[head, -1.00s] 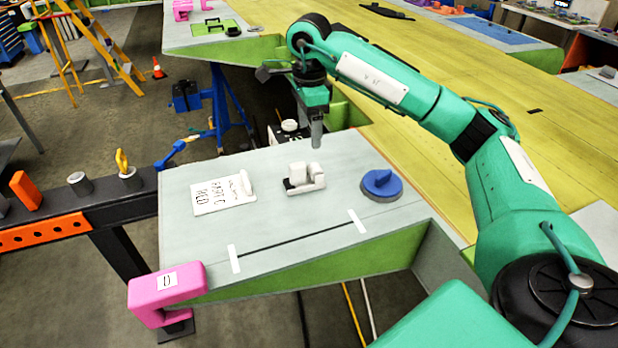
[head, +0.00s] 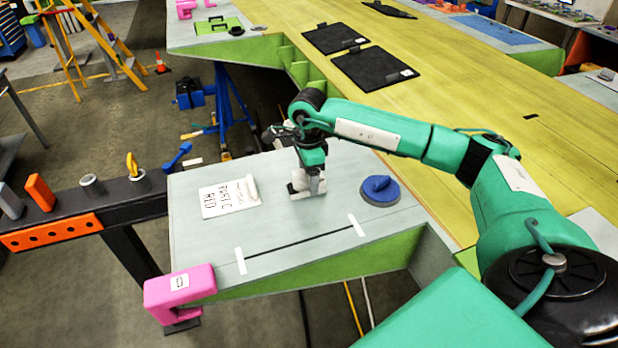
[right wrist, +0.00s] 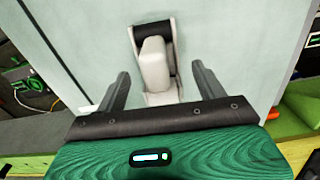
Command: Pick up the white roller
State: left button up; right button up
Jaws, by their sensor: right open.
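The white roller (head: 298,186), a white body with a dark part, stands on the grey wing panel (head: 300,222), mostly hidden behind my right gripper (head: 311,186) in the head view. In the right wrist view the roller (right wrist: 155,62) shows a pale block in a white frame with a black cylinder at its far end. My right gripper (right wrist: 160,80) is open, with one finger on each side of the roller's near part. Gaps show between the fingers and the roller. My left gripper is not in view.
A blue round tool (head: 380,190) sits just right of the roller. A lettered white card (head: 222,202) with a small white piece on it lies to the left. A pink clamp (head: 180,290) grips the front left corner. The panel's front is mostly clear.

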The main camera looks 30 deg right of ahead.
jog(key=shift+f, duration=0.1)
jog(key=shift+c, duration=0.2)
jog(key=c, duration=1.1)
jog(key=shift+c, duration=0.2)
notch_tip(320, 180, up, 12)
jog(key=b, duration=0.4)
jog(key=shift+f+b, duration=0.15)
jog(key=shift+b, duration=0.2)
notch_tip(320, 180, up, 8)
